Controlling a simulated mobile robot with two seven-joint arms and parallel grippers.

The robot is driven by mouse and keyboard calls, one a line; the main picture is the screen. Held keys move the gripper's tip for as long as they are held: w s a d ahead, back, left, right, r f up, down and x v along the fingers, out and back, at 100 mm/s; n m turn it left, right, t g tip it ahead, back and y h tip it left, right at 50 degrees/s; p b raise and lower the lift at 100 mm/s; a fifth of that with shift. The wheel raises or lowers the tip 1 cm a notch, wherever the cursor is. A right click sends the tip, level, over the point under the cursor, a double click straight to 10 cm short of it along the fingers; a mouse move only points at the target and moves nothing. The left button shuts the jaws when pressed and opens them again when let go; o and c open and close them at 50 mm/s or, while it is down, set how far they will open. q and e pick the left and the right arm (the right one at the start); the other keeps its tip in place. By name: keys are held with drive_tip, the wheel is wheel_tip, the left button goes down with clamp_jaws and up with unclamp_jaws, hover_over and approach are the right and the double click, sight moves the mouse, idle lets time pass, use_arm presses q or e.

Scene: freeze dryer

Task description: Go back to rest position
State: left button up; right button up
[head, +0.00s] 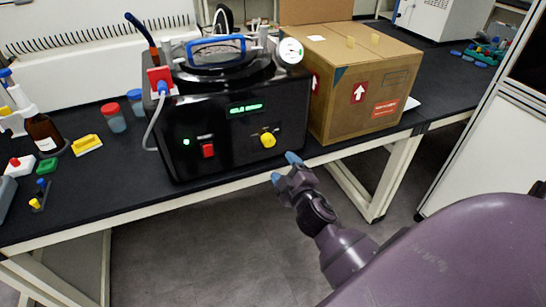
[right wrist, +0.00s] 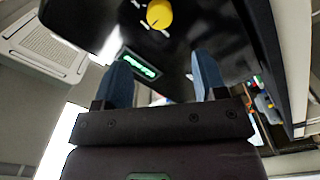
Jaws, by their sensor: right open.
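My right gripper (head: 284,168) is in front of the table's front edge, below and to the right of the yellow knob (head: 267,140) on the black freeze dryer (head: 240,132). In the right wrist view its two blue fingers (right wrist: 164,80) are apart with nothing between them. The yellow knob also shows in that view (right wrist: 159,14), beyond the fingertips and not touched. The dryer's green display (head: 246,108) is lit. My left gripper is not in view.
A cardboard box (head: 362,88) stands right of the dryer on the black table (head: 140,178). Small bottles and a yellow rack (head: 87,144) lie to the left. A white cabinet (head: 478,150) stands at the right. The floor (head: 205,245) before the table is clear.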

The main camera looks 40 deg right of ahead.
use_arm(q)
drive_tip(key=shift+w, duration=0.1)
use_arm(e)
drive_tip(key=s+a+f+m+g+y, duration=0.2)
drive_tip(key=s+a+f+m+g, duration=0.1)
drive_tip(key=s+f, duration=0.5)
drive_tip(key=s+a+f+m+g+y, duration=0.2)
drive_tip(key=s+a+f+m+g, duration=0.1)
drive_tip(key=s+f, duration=0.5)
drive_tip(key=s+a+m, duration=0.1)
drive_tip(key=s, duration=0.2)
drive_tip(key=shift+s+a+m, duration=0.3)
drive_tip(key=shift+a, duration=0.05)
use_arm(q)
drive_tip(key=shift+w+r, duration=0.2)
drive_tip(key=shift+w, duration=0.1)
